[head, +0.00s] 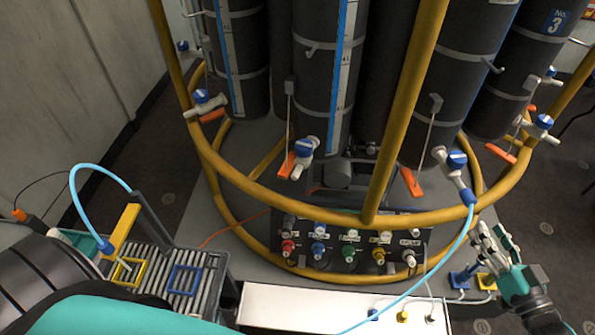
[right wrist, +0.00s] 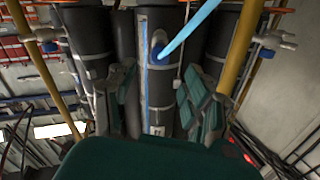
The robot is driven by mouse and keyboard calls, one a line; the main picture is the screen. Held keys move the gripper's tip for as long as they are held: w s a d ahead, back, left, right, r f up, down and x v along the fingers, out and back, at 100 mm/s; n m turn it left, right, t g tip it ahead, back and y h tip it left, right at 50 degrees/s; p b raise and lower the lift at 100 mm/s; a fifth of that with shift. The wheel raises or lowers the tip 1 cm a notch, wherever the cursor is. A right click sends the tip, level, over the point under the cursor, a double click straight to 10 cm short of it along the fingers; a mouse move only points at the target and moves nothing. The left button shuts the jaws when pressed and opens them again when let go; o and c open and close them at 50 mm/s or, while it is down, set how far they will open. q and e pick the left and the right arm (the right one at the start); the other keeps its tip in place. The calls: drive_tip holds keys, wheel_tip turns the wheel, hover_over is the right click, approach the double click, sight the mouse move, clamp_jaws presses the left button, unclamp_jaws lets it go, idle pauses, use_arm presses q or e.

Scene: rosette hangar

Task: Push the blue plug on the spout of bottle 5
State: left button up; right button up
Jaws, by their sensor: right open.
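Dark grey bottles stand in a round yellow frame, each with a white spout low down. The only readable number is "No. 3" on the far right bottle (head: 550,25); I cannot tell which is bottle 5. Spouts with blue parts show at the left (head: 208,99), the middle (head: 304,150), the right (head: 456,162) and far right (head: 542,124). The right spout has a blue plug (head: 468,196) with a light blue hose at its end. My right gripper (head: 490,240) is open and empty, below and right of that plug. In the right wrist view, the spread fingers (right wrist: 158,80) flank a bottle below a spout and hose.
Yellow frame bars (head: 400,110) cross in front of the bottles. A black panel (head: 335,262) with coloured connectors stands below. A roller stand (head: 160,265) with blue and yellow square frames is at left. A white box (head: 290,303) lies at the front. The hose curves across the lower right.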

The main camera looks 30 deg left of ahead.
sight(472, 204)
drive_tip(key=b+x, duration=0.2)
drive_tip(key=x, duration=0.5)
drive_tip(key=shift+x, duration=1)
idle(0.7)
clamp_jaws()
idle(0.4)
drive_tip(key=shift+s, duration=0.1)
drive_tip(key=shift+p+v, duration=1.5)
drive_tip(key=shift+v, duration=1.45)
